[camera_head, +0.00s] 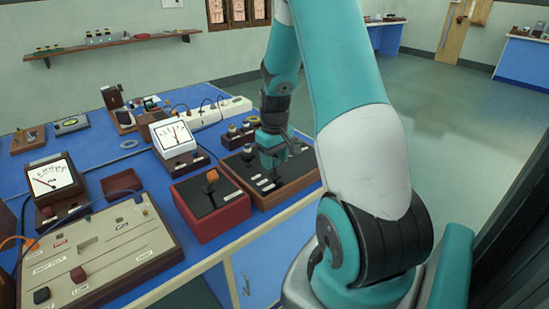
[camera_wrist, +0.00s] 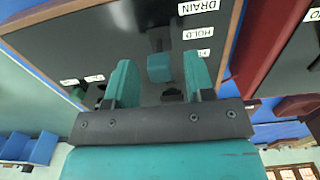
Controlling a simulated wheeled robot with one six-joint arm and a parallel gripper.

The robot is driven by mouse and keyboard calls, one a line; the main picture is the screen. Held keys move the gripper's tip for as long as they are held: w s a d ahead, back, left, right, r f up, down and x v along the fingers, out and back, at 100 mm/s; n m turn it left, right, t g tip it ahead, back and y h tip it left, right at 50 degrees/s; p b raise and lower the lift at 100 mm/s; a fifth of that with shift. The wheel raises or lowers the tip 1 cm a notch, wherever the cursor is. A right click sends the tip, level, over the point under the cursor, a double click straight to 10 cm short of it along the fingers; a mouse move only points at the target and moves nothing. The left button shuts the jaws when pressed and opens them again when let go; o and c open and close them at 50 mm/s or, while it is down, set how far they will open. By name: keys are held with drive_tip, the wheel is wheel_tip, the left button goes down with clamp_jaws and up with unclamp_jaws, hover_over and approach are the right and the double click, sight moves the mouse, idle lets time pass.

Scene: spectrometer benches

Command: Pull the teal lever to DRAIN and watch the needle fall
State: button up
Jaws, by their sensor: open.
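The teal lever (camera_wrist: 160,68) shows in the wrist view as a blocky knob on a black panel (camera_wrist: 95,35). My gripper (camera_wrist: 158,74) is open, with one teal finger on each side of the knob and visible gaps between. The panel carries the labels DRAIN (camera_wrist: 198,7), HOLD (camera_wrist: 200,31) and a third, partly cut off by a finger. The knob appears level with the lower labels, away from DRAIN. In the head view my gripper (camera_head: 272,158) is over the wood-framed black panel (camera_head: 292,188) and hides most of the lever. A white dial meter (camera_head: 172,133) with a needle stands behind left.
A red box with an orange-topped lever (camera_head: 212,176) stands just left of the panel. A beige console (camera_head: 100,245) and another dial meter (camera_head: 50,178) are farther left. A white power strip (camera_head: 222,112) lies behind. The blue bench's front edge (camera_head: 240,248) is close.

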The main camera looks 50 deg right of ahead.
clamp_jaws()
drive_tip(key=s+t+b, duration=0.1)
drive_tip(key=b, duration=0.1)
drive_tip(key=s+t+b, duration=0.1)
drive_tip(key=t+b, duration=0.1)
drive_tip(key=shift+a+f+h+b, duration=0.2)
drive_tip(key=shift+f+h+b, duration=0.2)
drive_tip(key=t+b, duration=0.1)
drive_tip(key=s+t+b, duration=0.1)
drive_tip(key=b, duration=0.1)
drive_tip(key=shift+s+a+t+h, duration=0.15)
drive_tip(key=shift+t+h, duration=0.15)
unclamp_jaws()
